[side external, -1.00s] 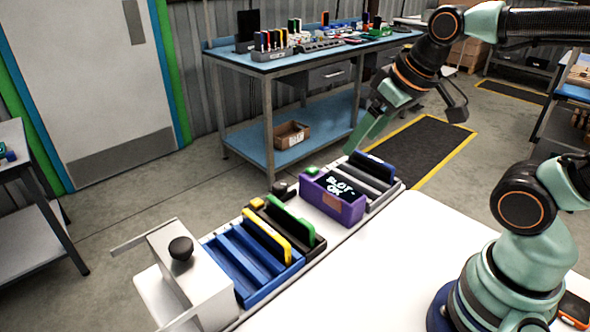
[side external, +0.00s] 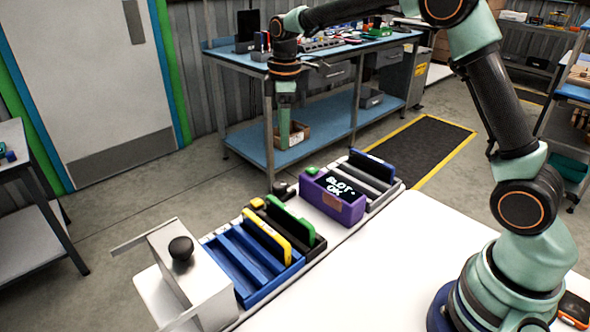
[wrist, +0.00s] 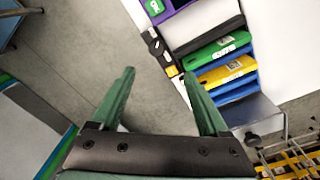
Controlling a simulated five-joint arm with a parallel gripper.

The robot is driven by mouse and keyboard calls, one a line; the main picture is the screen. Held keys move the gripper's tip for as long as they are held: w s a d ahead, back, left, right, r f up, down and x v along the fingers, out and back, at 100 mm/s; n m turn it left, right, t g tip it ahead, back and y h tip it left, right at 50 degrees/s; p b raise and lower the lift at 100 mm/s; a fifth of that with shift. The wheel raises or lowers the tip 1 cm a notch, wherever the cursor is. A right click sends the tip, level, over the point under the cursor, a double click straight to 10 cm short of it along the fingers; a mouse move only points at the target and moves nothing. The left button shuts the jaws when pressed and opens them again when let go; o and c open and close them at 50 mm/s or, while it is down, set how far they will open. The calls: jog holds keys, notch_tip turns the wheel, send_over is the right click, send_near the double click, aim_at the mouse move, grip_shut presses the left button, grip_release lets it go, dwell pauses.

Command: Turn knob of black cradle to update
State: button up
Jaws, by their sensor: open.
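The black cradle (side external: 319,243) stands in the row on the white bench, with an upright green cartridge (side external: 291,219) in it. A small black knob (side external: 279,188) is at its far end; it also shows in the wrist view (wrist: 155,46), beside a yellow block (wrist: 165,70). The knob's setting is too small to read. My gripper (side external: 284,146) points down, above and beyond the row in the side view. In the wrist view my gripper (wrist: 158,75) is open and empty, its fingers apart, with the knob past the fingertips. It touches nothing.
A blue cradle (side external: 243,277) with a yellow cartridge (side external: 268,236) adjoins the black one. A purple unit (side external: 335,203) reading "SLOT- OK" and a grey cradle (side external: 382,187) stand on the other side. A grey box (side external: 205,283) with a black round knob (side external: 181,248) stands at the near end.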

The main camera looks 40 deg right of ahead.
aim_at(280, 184)
jog(key=shift+n+g, duration=0.3)
jog(key=shift+n, duration=0.4)
jog(key=f, duration=0.5)
jog(key=w+f, duration=0.1)
jog(key=f, duration=0.4)
jog(key=w+f, duration=0.1)
jog(key=f, duration=0.4)
jog(key=shift+f, duration=0.3)
grip_shut()
